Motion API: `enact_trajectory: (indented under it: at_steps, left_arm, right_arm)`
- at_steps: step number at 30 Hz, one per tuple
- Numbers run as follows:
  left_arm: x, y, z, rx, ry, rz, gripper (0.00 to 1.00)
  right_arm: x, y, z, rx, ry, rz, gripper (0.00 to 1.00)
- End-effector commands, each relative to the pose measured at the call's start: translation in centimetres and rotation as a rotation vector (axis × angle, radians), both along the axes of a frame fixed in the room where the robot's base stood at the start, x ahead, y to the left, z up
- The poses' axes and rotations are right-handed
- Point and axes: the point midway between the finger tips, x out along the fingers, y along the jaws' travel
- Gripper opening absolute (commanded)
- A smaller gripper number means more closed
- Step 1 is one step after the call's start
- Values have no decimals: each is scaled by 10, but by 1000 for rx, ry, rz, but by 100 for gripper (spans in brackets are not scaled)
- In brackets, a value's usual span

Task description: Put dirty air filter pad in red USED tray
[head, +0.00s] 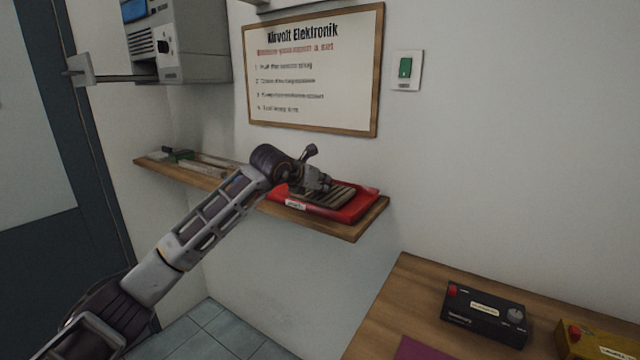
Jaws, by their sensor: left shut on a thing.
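The red tray (358,208) sits at the right end of a wooden wall shelf, with a small white label on its front. The dirty air filter pad (338,195), a dark ribbed piece, is at the tray, over its inside; I cannot tell whether it touches the tray floor. My left gripper (318,184) reaches in from the left above the tray and is shut on the pad. My wrist and gripper hide the tray's left and back parts. My right gripper is not in view.
The shelf (350,231) also holds several tools or small items (180,156) at its left. A wooden bench (420,300) at the lower right carries a black box (485,312) and a yellow box (590,342). A framed sign (312,75) hangs above the shelf.

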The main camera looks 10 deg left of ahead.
Motion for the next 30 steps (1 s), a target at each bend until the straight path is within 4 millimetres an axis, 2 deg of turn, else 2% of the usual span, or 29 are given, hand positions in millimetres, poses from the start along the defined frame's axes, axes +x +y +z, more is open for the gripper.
enact_trajectory:
  at_steps: [10,11,15,30]
  left_arm:
    - [0,0,-2,0,0,0,0]
    - [0,0,-2,0,0,0,17]
    - [0,0,-2,0,0,0,35]
    - [0,0,1,0,0,0,35]
  right_arm:
    - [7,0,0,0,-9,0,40]
    - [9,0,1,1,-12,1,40]
    - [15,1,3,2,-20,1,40]
    - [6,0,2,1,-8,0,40]
